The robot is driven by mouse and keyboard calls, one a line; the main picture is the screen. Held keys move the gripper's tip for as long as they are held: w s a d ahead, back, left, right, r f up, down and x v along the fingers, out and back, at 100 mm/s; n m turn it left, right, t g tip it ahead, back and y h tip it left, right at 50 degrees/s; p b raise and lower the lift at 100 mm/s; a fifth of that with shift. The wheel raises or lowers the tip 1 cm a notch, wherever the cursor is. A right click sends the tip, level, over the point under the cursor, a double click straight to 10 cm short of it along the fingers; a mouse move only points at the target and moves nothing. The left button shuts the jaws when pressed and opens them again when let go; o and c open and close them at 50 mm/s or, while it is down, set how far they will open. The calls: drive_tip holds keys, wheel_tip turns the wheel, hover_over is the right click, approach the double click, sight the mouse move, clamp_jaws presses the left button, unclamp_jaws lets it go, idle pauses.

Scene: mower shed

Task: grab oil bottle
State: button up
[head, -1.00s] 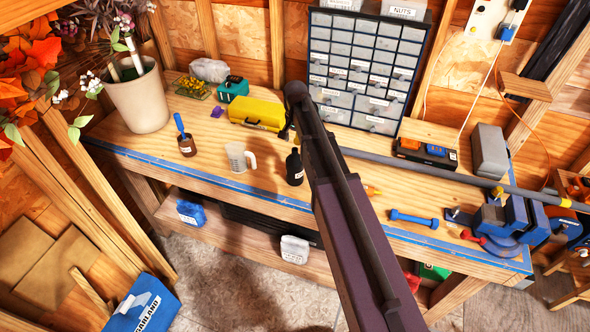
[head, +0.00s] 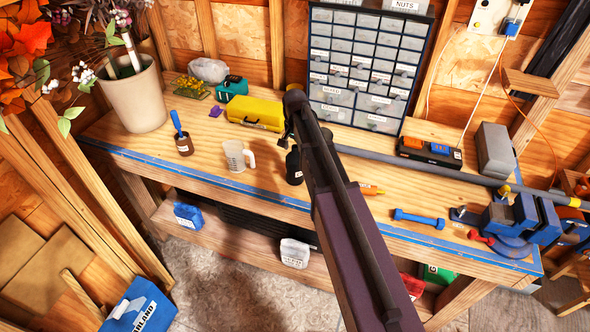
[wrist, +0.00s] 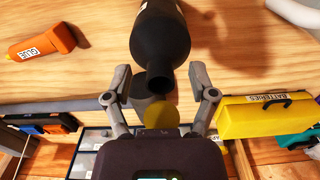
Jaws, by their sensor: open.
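The oil bottle (head: 294,168) is black with a narrow neck and a white label. It stands on the workbench, partly hidden behind my arm in the head view. In the wrist view the bottle (wrist: 160,40) is at the top centre, its neck pointing down towards my gripper. My gripper (wrist: 160,97) is open, with one finger on each side of the neck's end. I cannot tell whether either finger touches it. In the head view my gripper (head: 287,138) is small and mostly hidden by my arm, just above the bottle.
A clear measuring jug (head: 238,156) stands left of the bottle, and a yellow batteries case (head: 255,113) lies behind it. An orange glue bottle (wrist: 42,40) lies on the other side. A grey pipe (head: 430,168) crosses the bench to the right. A drawer cabinet (head: 366,65) stands behind.

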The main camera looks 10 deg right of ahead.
idle(0.4)
clamp_jaws()
drive_tip(key=shift+r+p, duration=0.55)
idle(0.5)
drive_tip(key=shift+r+p, duration=1.35)
drive_tip(key=shift+r, duration=0.05)
drive_tip(key=shift+s+f, duration=0.1)
drive_tip(key=shift+s, duration=0.3)
drive_tip(key=s+r+p, duration=0.1)
drive_tip(key=s, duration=1.3)
drive_tip(key=shift+s+d+r, duration=0.2)
drive_tip(key=shift+s+d, duration=0.1)
drive_tip(key=shift+s, duration=0.3)
